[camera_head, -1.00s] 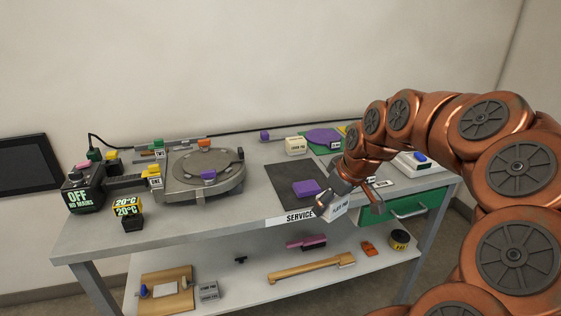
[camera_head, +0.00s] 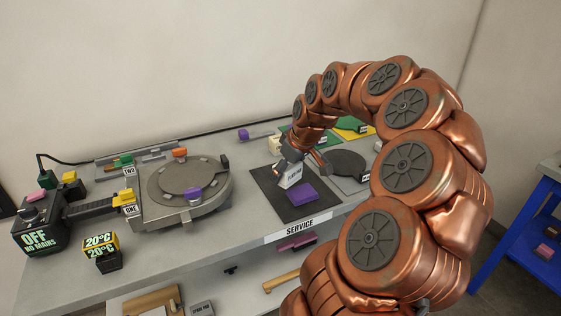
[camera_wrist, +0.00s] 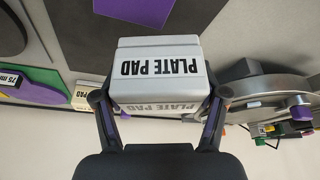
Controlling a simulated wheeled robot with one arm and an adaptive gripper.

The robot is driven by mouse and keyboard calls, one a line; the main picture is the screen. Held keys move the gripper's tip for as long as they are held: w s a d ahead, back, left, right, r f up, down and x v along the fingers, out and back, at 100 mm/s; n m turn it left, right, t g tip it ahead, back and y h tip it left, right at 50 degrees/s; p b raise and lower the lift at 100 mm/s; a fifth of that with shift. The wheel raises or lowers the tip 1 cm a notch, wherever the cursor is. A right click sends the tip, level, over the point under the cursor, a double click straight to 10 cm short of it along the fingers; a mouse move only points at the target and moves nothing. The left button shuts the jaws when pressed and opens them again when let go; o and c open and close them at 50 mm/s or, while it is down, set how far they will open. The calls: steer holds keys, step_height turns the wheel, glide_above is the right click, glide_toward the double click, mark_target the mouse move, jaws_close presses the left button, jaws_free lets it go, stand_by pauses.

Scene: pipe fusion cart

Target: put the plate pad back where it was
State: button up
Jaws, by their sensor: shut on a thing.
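The plate pad (camera_wrist: 160,72) is a pale grey block with black "PLATE PAD" lettering. My gripper (camera_wrist: 158,112) is shut on it, one finger at each side, in the wrist view. In the head view the plate pad (camera_head: 291,177) hangs from my gripper (camera_head: 302,168) over the dark service mat (camera_head: 270,182). I cannot tell how high the pad is above the mat.
A round grey plate fixture (camera_head: 186,186) with coloured handles stands to the left. A dark disc (camera_head: 347,163) lies right of the mat. A cream block (camera_head: 275,145) sits behind my gripper. A blue cart (camera_head: 530,225) stands at far right.

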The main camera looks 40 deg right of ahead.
steer(key=w+d, duration=0.2)
steer(key=w+d+p, duration=0.1)
steer(key=w+d, duration=0.1)
steer(key=w, duration=0.1)
steer(key=w+d+p, duration=0.1)
steer(key=w+d, duration=0.1)
steer(key=shift+w+f, duration=0.3)
steer(key=shift+f, duration=0.1)
steer(key=shift+f+p, duration=0.6)
steer(key=shift+f, duration=1.15)
steer(key=shift+f, duration=0.2)
steer(key=o, duration=1.1)
steer(key=shift+r, duration=0.1)
